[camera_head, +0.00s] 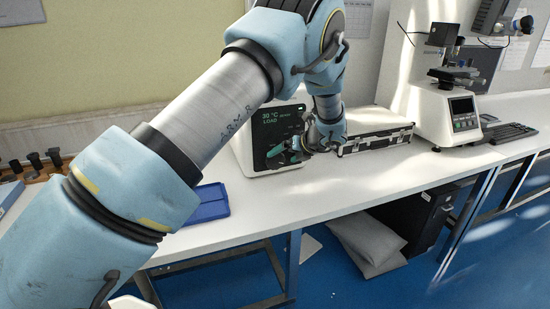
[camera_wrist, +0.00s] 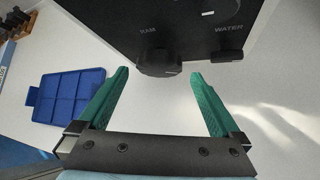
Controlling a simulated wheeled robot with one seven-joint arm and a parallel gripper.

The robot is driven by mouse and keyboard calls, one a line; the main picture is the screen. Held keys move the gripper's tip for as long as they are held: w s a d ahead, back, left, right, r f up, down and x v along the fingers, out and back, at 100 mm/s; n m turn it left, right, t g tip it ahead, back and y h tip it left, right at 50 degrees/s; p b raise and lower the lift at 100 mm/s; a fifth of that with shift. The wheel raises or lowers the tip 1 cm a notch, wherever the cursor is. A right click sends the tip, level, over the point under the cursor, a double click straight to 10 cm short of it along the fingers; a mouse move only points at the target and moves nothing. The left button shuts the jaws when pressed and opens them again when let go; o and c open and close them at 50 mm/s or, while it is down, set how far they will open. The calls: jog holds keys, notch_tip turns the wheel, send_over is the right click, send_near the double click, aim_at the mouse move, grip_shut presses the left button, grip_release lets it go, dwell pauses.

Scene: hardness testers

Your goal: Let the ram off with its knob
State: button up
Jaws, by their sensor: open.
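The machine with the dark front panel (camera_head: 270,122) stands on the bench, its screen reading "30 °C" and "LOAD". In the wrist view the panel (camera_wrist: 200,22) carries the labels RAM and WATER. A black round knob (camera_wrist: 158,64) sits below the RAM label, and a smaller black knob (camera_wrist: 232,53) below WATER. My gripper (camera_wrist: 159,74) is open, its green fingers on either side of the RAM knob, with visible gaps and no contact seen. In the head view my gripper (camera_head: 284,150) is at the panel's lower part, where my arm partly hides the machine.
A blue compartment tray (camera_wrist: 70,96) lies on the bench left of my gripper; it also shows in the head view (camera_head: 208,209). A black-edged case (camera_head: 376,141) lies right of the machine. A second tester (camera_head: 440,112) stands farther right. The bench front is clear.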

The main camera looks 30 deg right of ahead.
aim_at(278, 160)
jog(key=p+x, duration=0.1)
jog(key=x, duration=0.4)
jog(key=shift+w+f, duration=0.25)
jog(key=shift+f, duration=0.05)
jog(key=shift+c, duration=0.2)
jog(key=c, duration=1.1)
